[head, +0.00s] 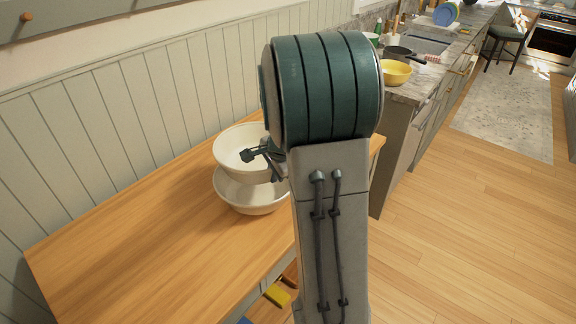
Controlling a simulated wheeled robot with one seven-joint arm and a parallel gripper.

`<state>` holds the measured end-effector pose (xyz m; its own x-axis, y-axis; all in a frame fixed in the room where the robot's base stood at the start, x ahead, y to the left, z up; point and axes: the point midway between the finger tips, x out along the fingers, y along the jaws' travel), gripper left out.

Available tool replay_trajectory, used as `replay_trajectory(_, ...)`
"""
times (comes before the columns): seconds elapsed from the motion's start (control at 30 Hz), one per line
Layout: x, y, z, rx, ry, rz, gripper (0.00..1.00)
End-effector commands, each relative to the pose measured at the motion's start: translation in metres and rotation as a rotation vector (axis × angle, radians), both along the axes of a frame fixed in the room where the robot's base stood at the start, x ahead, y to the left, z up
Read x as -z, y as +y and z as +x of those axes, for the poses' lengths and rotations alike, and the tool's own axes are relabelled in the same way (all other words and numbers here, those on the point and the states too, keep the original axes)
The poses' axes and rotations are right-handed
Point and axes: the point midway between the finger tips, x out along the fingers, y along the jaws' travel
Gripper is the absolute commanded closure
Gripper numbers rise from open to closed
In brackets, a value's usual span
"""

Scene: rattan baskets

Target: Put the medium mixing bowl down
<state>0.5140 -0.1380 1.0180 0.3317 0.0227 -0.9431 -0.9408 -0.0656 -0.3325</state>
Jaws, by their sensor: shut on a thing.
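The medium mixing bowl (232,142), cream white, is held upright by my gripper (250,155), whose fingers are shut at its near right rim. A second cream white bowl (248,201) shows just below it, on the wooden table (150,240) near the wall. The held bowl overlaps the lower bowl in view; I cannot tell whether they touch. My arm hides the right side of both bowls.
The table is bare to the left and front of the bowls. A paneled wall (130,110) runs along its back. To the right, a counter holds a yellow bowl (395,73) and a dark pan (398,54). A yellow object (277,296) shows below the table's front edge.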

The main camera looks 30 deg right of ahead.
Motion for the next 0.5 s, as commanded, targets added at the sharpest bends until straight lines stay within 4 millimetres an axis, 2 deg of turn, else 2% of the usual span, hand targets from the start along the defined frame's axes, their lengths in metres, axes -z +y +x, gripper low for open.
replay_trajectory(0.17, 0.003, 0.005, 0.007, 0.002, -0.008, -0.002, 1.0)
replay_trajectory(0.4, 0.033, 0.004, 0.006, 0.003, -0.004, -0.001, 1.0)
replay_trajectory(0.5, 0.04, 0.004, 0.006, 0.003, -0.007, -0.002, 1.0)
